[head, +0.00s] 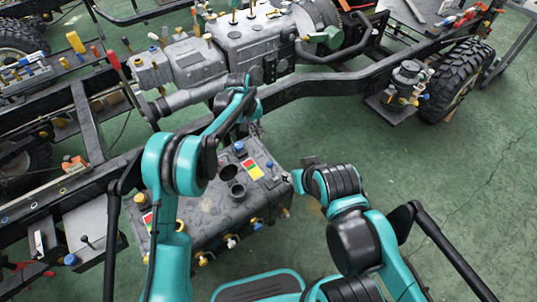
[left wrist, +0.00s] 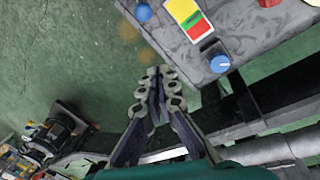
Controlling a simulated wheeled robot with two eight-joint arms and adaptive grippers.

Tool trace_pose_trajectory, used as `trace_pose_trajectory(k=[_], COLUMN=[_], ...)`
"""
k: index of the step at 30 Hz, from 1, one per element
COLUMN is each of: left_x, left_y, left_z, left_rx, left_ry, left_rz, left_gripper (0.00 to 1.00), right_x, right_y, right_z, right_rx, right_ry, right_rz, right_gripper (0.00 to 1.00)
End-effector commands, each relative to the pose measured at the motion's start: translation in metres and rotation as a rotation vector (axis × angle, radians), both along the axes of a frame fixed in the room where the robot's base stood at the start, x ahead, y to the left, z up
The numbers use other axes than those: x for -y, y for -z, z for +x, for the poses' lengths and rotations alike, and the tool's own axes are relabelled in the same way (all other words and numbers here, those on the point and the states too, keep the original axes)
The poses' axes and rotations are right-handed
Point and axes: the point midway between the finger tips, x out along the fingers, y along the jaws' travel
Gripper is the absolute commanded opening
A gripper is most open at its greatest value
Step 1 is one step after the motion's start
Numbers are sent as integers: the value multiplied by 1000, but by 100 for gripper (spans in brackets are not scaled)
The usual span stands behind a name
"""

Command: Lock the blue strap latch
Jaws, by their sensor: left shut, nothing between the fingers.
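My left gripper (left wrist: 158,78) is shut and empty in the left wrist view, pointing past the edge of a dark grey box. In the head view my left wrist hangs over the box's far side and largely hides its fingers. A blue knob (head: 238,147) stands on the box top; a blue knob (left wrist: 219,63) shows near the box edge in the left wrist view, apart from the fingers. Another blue part (left wrist: 143,12) shows at the top. I cannot tell which blue part is the strap latch. My right gripper (head: 309,161) is beside the box's right end, its fingers unclear.
The grey box (head: 205,215) carries a red, yellow and green label (head: 253,169) and dark round openings. A black frame rail (head: 330,80) and grey engine (head: 245,45) lie behind it. A wheel (head: 458,80) stands at the right. Green floor (head: 350,130) is clear right of the box.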

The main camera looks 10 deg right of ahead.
Motion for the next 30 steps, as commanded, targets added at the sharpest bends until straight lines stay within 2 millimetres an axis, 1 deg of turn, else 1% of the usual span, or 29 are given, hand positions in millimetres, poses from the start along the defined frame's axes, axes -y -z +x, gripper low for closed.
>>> trace_pose_trajectory(k=[1, 3, 6, 17, 20, 23, 30], left_x=[8, 16, 21, 22, 23, 25, 36], left_y=[11, 22, 30, 33, 39, 52, 103], left_z=[1, 1, 0, 0, 0, 0, -2], left_rx=[-13, -26, -35, -37, -36, -36, -36], left_ry=[8, 14, 17, 17, 17, 17, 19], left_rz=[2, 2, 3, 3, 3, 3, 3], left_gripper=[0, 0, 0, 0, 0, 0, 0], right_x=[0, 0, 0, 0, 0, 0, 0], right_y=[-2, -3, -4, -3, 0, 5, 24], right_z=[0, 0, 0, 0, 0, 0, 0], right_rx=[0, 0, 0, 0, 0, 0, 0], right_ry=[0, 0, 0, 0, 0, 0, 0], right_rz=[0, 0, 0, 0, 0, 0, 0], right_gripper=[40, 40, 40, 40, 40, 40, 40])
